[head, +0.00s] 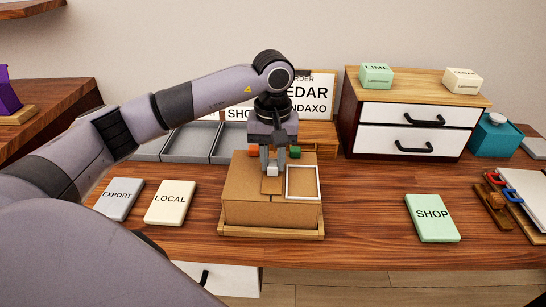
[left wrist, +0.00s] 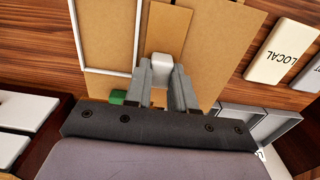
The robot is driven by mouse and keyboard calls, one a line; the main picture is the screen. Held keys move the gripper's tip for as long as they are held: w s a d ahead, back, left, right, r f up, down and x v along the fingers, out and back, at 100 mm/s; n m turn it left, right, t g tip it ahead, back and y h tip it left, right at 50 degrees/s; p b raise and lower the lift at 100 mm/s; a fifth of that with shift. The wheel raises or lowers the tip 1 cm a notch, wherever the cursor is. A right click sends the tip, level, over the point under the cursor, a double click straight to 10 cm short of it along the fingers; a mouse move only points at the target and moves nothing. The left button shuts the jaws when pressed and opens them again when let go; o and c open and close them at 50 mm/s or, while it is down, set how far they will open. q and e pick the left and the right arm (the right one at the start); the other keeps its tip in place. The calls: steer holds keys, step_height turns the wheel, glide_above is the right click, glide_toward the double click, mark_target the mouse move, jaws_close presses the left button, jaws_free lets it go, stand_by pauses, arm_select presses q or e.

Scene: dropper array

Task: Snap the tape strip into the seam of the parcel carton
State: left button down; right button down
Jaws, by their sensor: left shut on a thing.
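The brown parcel carton (head: 245,208) sits on a wooden tray (head: 270,234) in the middle of the table. A white square frame outline (head: 318,183) is on the right of its top. My left gripper (head: 272,168) points down over the carton top and is shut on a small whitish block. This block (left wrist: 161,66) shows between the fingers in the left wrist view. A brown strip (left wrist: 165,32), which looks like the tape strip, extends from the block along the carton top. I cannot tell whether the strip touches the carton. The seam is mostly hidden. My right gripper is not in view.
EXPORT (head: 119,198), LOCAL (head: 171,203) and SHOP (head: 432,218) cards lie on the table. Grey trays (head: 187,143) and a sign (head: 318,88) stand behind the carton. A drawer cabinet (head: 415,115) stands back right. The table between carton and SHOP card is clear.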

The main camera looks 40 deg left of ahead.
mark_target(273, 163)
arm_select(q)
steer(key=shift+f, duration=0.25)
steer(key=c, duration=0.9)
jaws_free()
steer(key=shift+o, duration=0.2)
steer(key=shift+r, duration=3.6)
